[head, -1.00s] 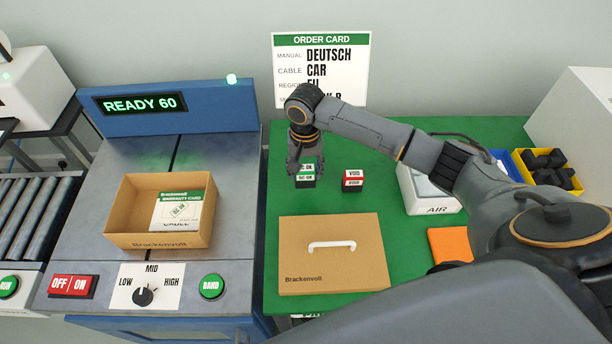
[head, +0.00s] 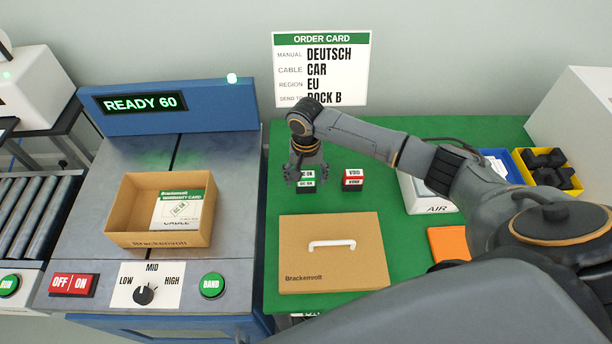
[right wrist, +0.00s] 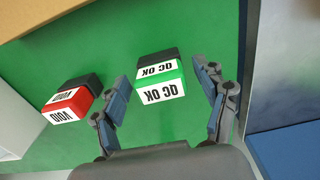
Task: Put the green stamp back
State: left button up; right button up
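The green stamp (head: 306,183), marked QC OK with a dark part, stands on the green table top, left of the red VOID stamp (head: 353,180). My right gripper (head: 306,174) is directly over the green stamp and partly hides it. In the right wrist view the green stamp (right wrist: 161,92) lies between the two spread fingers, with a gap on both sides. The right gripper is open and holds nothing. The red stamp (right wrist: 67,104) is outside the fingers in that view. My left gripper is not in view.
A closed Brackenvoll box lid (head: 333,270) with a white handle lies in front of the stamps. An AIR device (head: 434,209) and an orange pad (head: 449,243) are at right.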

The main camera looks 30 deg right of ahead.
aim_at(306, 175)
notch_tip(306, 175, up, 12)
jog(key=shift+r, duration=0.2)
dwell(0.4)
dwell(0.5)
